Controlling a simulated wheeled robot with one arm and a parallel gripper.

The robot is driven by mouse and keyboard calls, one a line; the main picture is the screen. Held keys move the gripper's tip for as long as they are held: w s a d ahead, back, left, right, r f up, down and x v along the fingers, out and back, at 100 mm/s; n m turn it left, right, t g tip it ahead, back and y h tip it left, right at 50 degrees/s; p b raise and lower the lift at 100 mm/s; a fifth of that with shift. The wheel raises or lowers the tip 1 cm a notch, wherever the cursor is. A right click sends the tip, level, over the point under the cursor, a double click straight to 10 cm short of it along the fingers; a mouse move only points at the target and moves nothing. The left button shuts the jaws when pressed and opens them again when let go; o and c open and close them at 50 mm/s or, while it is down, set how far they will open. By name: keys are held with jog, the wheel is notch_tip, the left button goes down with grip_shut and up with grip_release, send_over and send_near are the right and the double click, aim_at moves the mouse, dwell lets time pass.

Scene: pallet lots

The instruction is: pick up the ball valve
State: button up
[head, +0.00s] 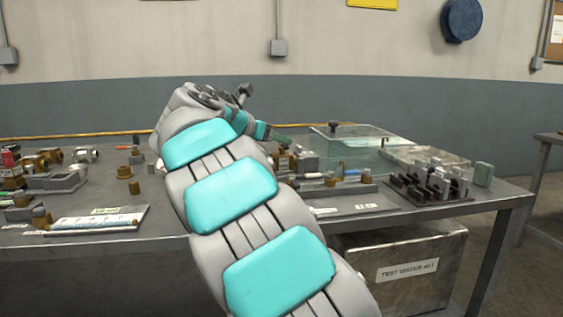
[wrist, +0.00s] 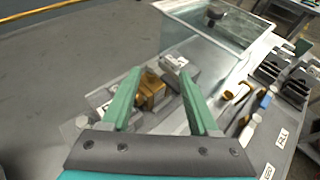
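My gripper (wrist: 158,72) is open in the wrist view, its two green fingers spread apart. A brass-coloured fitting (wrist: 151,91) with grey metal parts lies beyond and between the fingers, and I see no contact with it. It may be the ball valve, but I cannot tell for sure. In the head view my arm hides the middle of the table, and the green end of my gripper (head: 276,138) shows above small brass and grey parts (head: 306,162). More brass fittings (head: 38,162) stand at the left of the table.
A clear glass-walled box (head: 352,148) stands behind the parts, with a dark knob on top. A dark rack of metal pieces (head: 432,184) is at the right. A labelled tray (head: 97,220) lies at the front left. The wrist view shows bare tabletop (wrist: 80,65) at left.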

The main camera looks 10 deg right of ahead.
aim_at(282, 158)
jog(key=shift+x, duration=2.7)
jog(key=shift+a+f, duration=0.1)
jog(key=shift+f, duration=0.05)
